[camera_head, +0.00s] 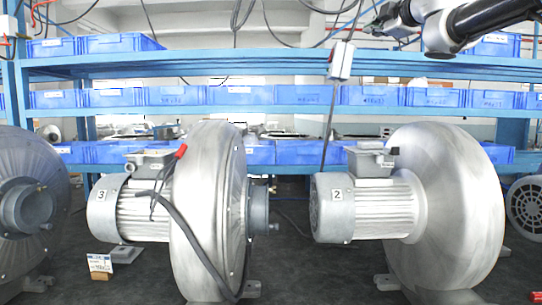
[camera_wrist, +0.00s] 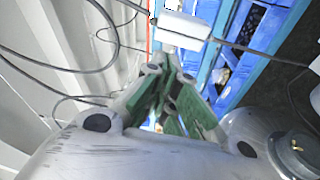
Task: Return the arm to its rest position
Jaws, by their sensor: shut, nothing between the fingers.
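My gripper (camera_head: 392,18) is at the upper right of the head view, at the end of my arm, raised in front of the blue shelving and above the blowers. In the wrist view my gripper (camera_wrist: 168,85) shows its green-sided fingers drawn together with nothing held. The blower marked 2 (camera_head: 450,200) stands on the dark bench below my arm, clear of it. The blower marked 3 (camera_head: 215,205) stands to its left, with a black cable and a red clip on it.
Blue shelving (camera_head: 270,67) with blue bins (camera_head: 120,43) runs along the back. A white box (camera_head: 341,60) hangs on a cable left of my arm; a white box (camera_wrist: 182,27) on cables also shows close beyond the fingers in the wrist view. Another blower (camera_head: 30,210) stands far left.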

